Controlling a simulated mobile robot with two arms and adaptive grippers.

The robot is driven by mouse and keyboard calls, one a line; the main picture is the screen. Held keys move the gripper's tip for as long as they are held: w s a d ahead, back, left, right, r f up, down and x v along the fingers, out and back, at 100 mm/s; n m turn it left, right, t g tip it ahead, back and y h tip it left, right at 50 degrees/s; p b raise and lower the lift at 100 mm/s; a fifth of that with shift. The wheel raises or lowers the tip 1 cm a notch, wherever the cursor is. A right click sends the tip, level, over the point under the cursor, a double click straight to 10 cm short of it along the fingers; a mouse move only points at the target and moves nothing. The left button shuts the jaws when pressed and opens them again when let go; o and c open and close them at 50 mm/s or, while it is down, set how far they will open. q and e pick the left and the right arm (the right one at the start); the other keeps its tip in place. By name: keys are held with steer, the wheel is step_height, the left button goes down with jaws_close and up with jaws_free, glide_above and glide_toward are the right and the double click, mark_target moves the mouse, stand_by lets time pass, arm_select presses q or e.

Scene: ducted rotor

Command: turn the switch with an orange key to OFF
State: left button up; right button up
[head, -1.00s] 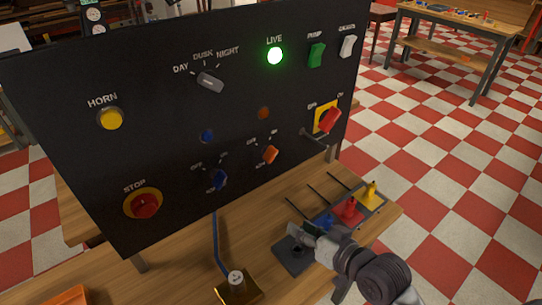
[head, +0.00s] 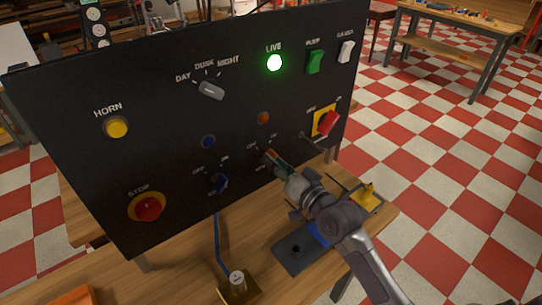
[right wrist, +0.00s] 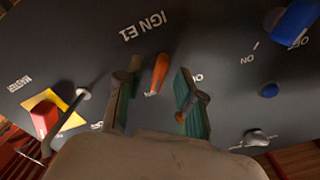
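The switch with the orange key sits low on the black panel (head: 60,150). In the right wrist view the orange key (right wrist: 160,73) stands tilted between the two fingers of my right gripper (right wrist: 155,105). The fingers are open on either side of it, with gaps visible. In the head view my right gripper (head: 272,160) is at the panel and hides most of the key. Its labels are partly covered, and I cannot tell which mark the key points to. My left gripper is not in view.
A blue key switch (head: 220,183) and red stop button (head: 148,207) are left of my gripper. A red-and-yellow master switch (head: 326,122) and a protruding rod (head: 312,142) are to its right. My right arm passes over a plate (head: 293,252) on the wooden bench. The green lamp (head: 274,63) is lit.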

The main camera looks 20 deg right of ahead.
steer(key=shift+x, duration=0.95)
jaws_close()
